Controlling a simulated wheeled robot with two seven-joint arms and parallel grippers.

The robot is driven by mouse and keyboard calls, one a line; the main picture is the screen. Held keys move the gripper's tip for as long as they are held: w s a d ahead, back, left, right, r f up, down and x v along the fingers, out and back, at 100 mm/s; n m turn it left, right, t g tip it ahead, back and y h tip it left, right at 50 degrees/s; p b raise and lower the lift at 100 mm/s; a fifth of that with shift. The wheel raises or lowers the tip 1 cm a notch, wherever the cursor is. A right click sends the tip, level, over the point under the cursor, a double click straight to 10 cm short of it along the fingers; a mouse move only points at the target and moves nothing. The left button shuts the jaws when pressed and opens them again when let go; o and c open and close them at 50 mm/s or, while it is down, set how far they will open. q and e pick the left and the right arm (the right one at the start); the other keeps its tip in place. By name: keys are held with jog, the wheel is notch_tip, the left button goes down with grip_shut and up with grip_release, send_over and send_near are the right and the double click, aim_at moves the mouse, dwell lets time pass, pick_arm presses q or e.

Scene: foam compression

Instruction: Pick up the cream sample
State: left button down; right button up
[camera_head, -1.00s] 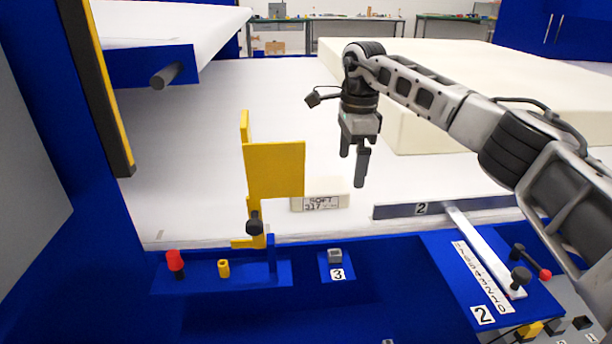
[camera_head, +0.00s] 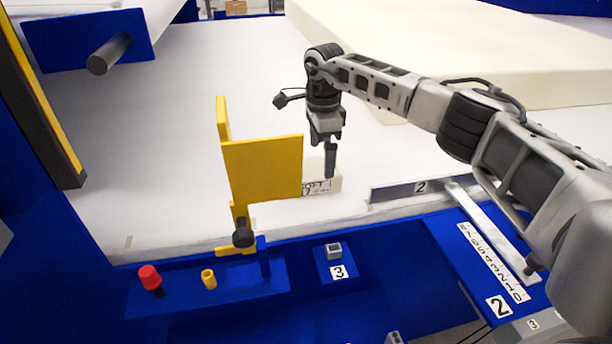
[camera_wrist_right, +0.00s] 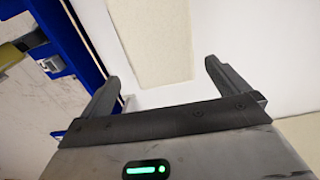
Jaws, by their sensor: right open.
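A cream rectangular face, likely the sample (camera_wrist_right: 150,40), lies beyond and between the fingertips. My left gripper is out of view.
A yellow upright plate (camera_head: 262,168) stands close left of the sample. A metal bar marked 2 (camera_head: 395,191) lies to the right. A large cream foam slab (camera_head: 440,60) fills the back right. A blue front ledge (camera_head: 380,260) carries a red knob (camera_head: 149,275).

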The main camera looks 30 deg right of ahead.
aim_at(322, 165)
jog(key=shift+w+d+f, duration=0.1)
jog(key=shift+d+f, duration=0.05)
jog(key=shift+f, duration=1.35)
jog(key=shift+d+f, duration=0.1)
jog(key=shift+f, duration=1.35)
jog(key=c, duration=0.9)
